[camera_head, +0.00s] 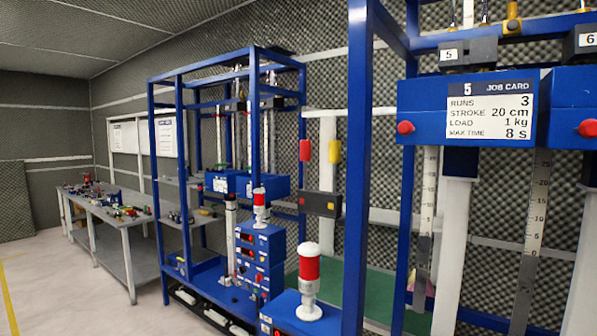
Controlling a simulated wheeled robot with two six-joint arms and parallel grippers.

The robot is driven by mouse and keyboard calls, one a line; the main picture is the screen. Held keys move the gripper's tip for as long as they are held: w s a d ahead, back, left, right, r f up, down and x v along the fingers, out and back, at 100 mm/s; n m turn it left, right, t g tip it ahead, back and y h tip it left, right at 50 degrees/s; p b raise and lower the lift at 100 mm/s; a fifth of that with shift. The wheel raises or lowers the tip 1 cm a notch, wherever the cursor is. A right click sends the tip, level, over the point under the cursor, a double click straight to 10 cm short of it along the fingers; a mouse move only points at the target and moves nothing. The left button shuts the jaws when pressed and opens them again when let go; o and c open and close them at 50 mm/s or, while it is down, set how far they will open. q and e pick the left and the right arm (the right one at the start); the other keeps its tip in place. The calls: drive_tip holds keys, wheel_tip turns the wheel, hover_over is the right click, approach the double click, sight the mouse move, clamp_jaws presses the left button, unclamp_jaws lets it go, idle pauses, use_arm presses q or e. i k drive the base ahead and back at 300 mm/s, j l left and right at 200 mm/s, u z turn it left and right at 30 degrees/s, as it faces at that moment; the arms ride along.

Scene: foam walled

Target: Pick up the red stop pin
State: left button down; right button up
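I cannot tell for certain which thing is the red stop pin. A round red knob (405,127) sticks out of the left side of the blue box with the job card (489,116) numbered 5, at the right. A second red knob (588,128) is on the blue box at the right edge. Small red items (87,178) also lie among the clutter on the grey workbench (138,221) at the far left, too small to tell apart. Neither of my grippers is in view.
Blue steel frames (356,168) stand in the middle and right. A red-and-white signal lamp (309,280) stands on a blue cabinet at the front. Vertical scales (532,215) hang below the boxes. The pale floor (75,300) at the lower left is clear.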

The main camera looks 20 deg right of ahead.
sight(305, 144)
drive_tip(key=i+j+z, duration=0.65)
drive_tip(key=j+z, duration=0.25)
